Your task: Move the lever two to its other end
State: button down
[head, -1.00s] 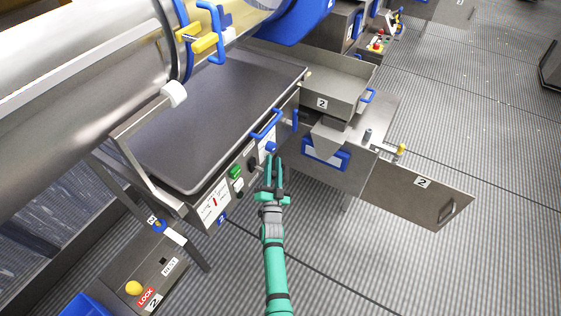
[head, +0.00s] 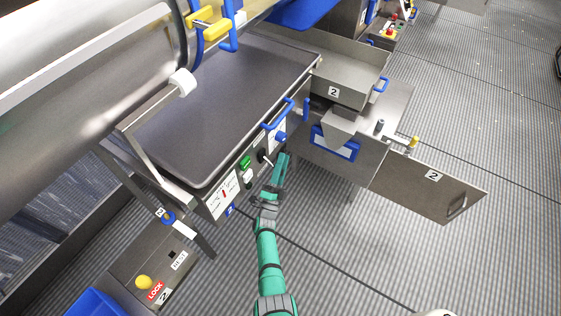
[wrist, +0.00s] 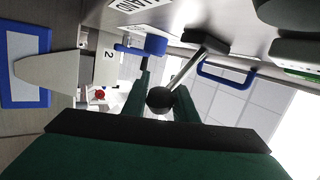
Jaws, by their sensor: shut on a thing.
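The lever (wrist: 183,72), a thin metal rod with a dark round ball knob (wrist: 159,100), sticks out from a dark pivot on the control panel. I take it as lever two, though no label on it is readable. In the head view the lever (head: 267,160) shows small on the panel front, its knob end hidden by my fingers. My gripper (head: 283,164) is at the panel. In the wrist view my gripper (wrist: 160,92) has its green fingers on either side of the ball knob, shut on it.
A blue knob (head: 280,137) and blue handle (head: 277,115) are close beside the lever, with a green button (head: 245,162) on its other side. A metal box marked 2 (head: 345,90) and an open door (head: 428,192) stand to the right. Ribbed floor lies clear in front.

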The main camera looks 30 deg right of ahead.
jog(key=shift+r, duration=0.1)
dwell(0.3)
jog(key=c, duration=1.4)
grip_release()
jog(key=shift+c, duration=0.2)
jog(key=shift+a, duration=0.1)
jog(key=v, duration=1.1)
